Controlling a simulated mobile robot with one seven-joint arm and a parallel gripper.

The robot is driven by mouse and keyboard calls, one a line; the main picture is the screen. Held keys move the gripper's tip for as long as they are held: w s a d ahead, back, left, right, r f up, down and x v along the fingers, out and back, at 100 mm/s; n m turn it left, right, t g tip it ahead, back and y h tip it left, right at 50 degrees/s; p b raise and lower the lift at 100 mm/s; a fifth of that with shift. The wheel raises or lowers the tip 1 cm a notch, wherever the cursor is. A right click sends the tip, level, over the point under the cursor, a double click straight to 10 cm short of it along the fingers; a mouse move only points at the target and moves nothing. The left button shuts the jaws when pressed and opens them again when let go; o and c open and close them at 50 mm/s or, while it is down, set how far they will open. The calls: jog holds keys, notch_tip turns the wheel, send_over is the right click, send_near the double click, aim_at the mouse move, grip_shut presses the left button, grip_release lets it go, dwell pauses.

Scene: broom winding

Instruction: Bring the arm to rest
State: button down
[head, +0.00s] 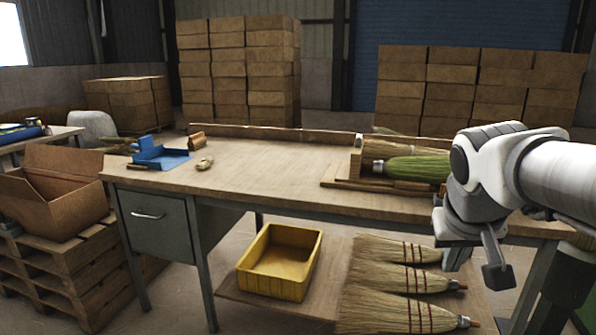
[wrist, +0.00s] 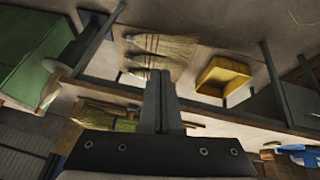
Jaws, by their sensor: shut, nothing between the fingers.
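My gripper (head: 495,270) is at the right of the head view, in front of the workbench's (head: 270,175) right end, pointing down. In the wrist view its two fingers (wrist: 161,80) lie together with nothing between them. My white arm comes in from the right edge and hides part of the bench's right end. The gripper appears apart from the bench and the brooms; its exact distance from the bench edge cannot be told.
A green-bristled broom (head: 405,168) lies in a wooden holder on the bench. Several brooms (head: 385,278) and a yellow bin (head: 280,262) are on the lower shelf. An open carton (head: 55,195) stands on pallets. The bench's middle is clear.

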jog(key=s+a+f+n+y, duration=0.25)
jog(key=s+a+f, duration=0.35)
jog(key=s+a, duration=0.45)
notch_tip(320, 180, up, 28)
jog(key=s+d+p, duration=0.1)
jog(key=p, duration=2.7)
jog(key=shift+s, duration=0.2)
